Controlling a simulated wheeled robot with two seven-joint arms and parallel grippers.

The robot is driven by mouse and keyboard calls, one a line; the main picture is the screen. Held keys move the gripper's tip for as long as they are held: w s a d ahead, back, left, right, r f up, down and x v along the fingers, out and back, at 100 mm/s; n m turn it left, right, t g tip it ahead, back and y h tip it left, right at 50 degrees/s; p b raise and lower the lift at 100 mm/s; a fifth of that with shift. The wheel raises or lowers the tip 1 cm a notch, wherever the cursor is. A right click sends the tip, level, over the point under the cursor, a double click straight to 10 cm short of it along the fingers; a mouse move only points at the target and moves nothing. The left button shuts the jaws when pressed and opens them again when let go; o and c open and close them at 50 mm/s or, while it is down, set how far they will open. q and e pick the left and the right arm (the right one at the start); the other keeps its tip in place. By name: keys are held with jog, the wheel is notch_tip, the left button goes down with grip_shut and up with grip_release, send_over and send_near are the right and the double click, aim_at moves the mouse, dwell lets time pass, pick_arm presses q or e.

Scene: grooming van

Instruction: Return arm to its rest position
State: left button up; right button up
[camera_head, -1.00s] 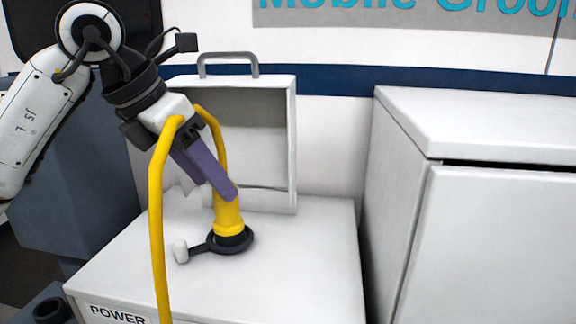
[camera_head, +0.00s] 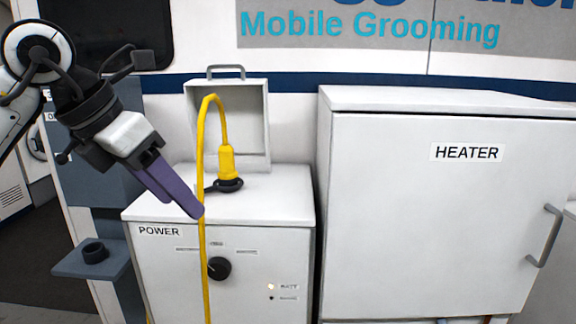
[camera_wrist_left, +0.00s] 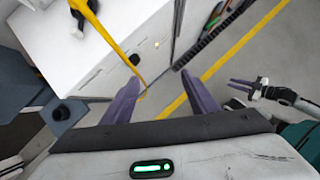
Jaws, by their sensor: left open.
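My left arm comes in from the left in the head view. Its left gripper (camera_head: 194,211) has purple fingers pointing down and right, in front of the power cabinet (camera_head: 265,205). In the left wrist view the two fingers stand wide apart with nothing between their tips. A yellow plug (camera_head: 227,162) stands upright in the dark socket (camera_head: 226,185) on top of the cabinet. Its yellow cable (camera_head: 201,140) loops up and hangs down the front, passing close by the fingertips; I cannot tell whether they touch. My right gripper (camera_wrist_left: 238,92) is small at the right of the wrist view.
A white open lid (camera_head: 262,125) stands upright behind the plug. The heater cabinet (camera_head: 430,220) fills the right side. A black knob (camera_head: 219,268) is on the power cabinet's front. A grey shelf with a dark cup (camera_head: 94,252) sits at left. Floor (camera_wrist_left: 240,45) shows free.

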pick_arm(q)
jog(key=s+d+f+n+g+h, duration=0.2)
jog(key=s+d+f+n+h, duration=0.1)
jog(key=d+h, duration=0.6)
jog(key=s+d+f+n+g+h, duration=0.1)
jog(key=s+d+f+n+h, duration=0.2)
jog(key=d+h, duration=0.6)
jog(key=w+a+f+n+t+y, duration=0.2)
jog(key=a+f+n+t+y, duration=0.5)
jog(key=f+n, duration=0.45)
jog(key=w+a+f+n+t+y, duration=0.35)
jog(key=f+n+t+y, duration=0.45)
jog(key=n, duration=0.7)
jog(key=s+a+f+n+g+y, duration=0.2)
jog(key=s+a+f+n+g, duration=0.1)
jog(key=s+f, duration=0.8)
jog(key=s+a+f+n+g+y, duration=0.2)
jog(key=s+f+n+g, duration=0.3)
jog(key=s+f, duration=0.6)
notch_tip(320, 180, down, 6)
jog(key=shift+a+r+n, duration=0.1)
jog(key=shift+a+n, duration=0.35)
jog(key=shift+a, duration=0.25)
